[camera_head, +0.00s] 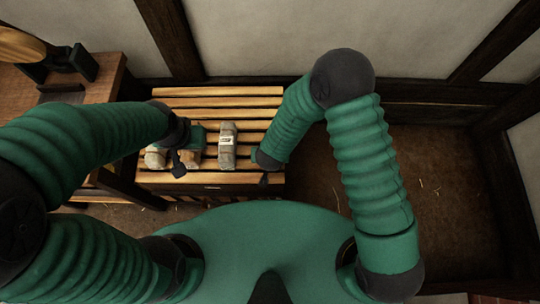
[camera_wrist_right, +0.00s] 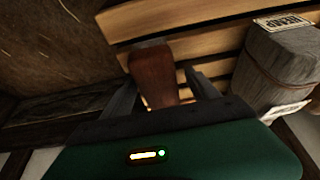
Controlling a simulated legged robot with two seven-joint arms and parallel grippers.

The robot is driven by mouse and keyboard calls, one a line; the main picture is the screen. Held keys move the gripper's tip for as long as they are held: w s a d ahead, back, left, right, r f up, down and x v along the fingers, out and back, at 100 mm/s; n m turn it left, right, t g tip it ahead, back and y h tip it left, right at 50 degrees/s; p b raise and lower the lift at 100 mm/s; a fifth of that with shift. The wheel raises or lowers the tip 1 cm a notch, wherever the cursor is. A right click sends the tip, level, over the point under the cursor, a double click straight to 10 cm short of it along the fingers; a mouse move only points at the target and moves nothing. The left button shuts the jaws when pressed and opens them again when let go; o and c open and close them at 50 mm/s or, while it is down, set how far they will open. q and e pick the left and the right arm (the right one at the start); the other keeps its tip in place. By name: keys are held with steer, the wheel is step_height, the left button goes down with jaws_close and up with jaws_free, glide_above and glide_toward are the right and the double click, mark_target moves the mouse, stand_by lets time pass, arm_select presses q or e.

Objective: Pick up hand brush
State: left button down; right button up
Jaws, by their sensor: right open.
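A brown wooden piece that looks like the hand brush (camera_wrist_right: 153,68) lies on the slatted bench in the right wrist view. My right gripper (camera_wrist_right: 160,82) is open, with one finger on each side of the wood. I cannot tell whether the fingers touch it, and its bristles are not visible. In the head view my right gripper (camera_head: 264,179) is at the bench's front right corner, mostly hidden by my arm, and I cannot make out the brush there. My left gripper (camera_head: 179,163) is over the bench's left part; its jaws are unclear.
The slatted bench (camera_head: 255,102) has a grey labelled hemp bundle (camera_head: 227,148) left of my right gripper; it also shows in the right wrist view (camera_wrist_right: 278,68). Pale and brown bundles (camera_head: 156,158) lie near my left gripper. A wooden workbench (camera_head: 100,89) stands left. Floor right is open.

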steer(key=shift+f, duration=0.2)
stand_by(0.4)
jaws_close()
